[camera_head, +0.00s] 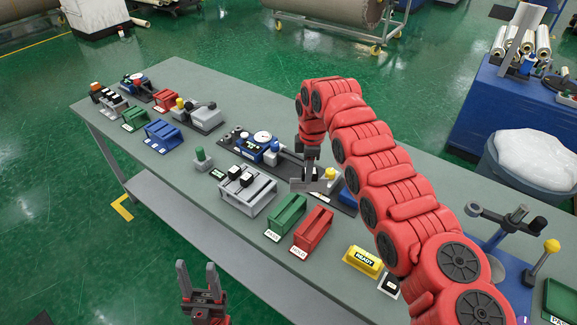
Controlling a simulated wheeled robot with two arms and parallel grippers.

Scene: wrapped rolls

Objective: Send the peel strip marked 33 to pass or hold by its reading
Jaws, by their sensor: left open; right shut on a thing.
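My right gripper (308,178) is shut on a small grey flat piece (309,186), just right of the blue tester with the round dial (262,138). I cannot read a mark on this piece or the dial's reading. A grey rack (240,208) with several black-and-white-topped pieces stands in front of the tester. The green PASS tray (288,216) and the red HOLD tray (314,230) stand side by side, right of the rack. My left gripper (198,272) is open and empty, beyond the table's front edge.
A yellow READY block (362,261) stands right of the trays, near my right arm. A green-knobbed piece (202,158) stands left of the tester. Similar stations with blue and red trays (163,133) fill the table's far left. Bare tabletop (205,205) lies along the front edge.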

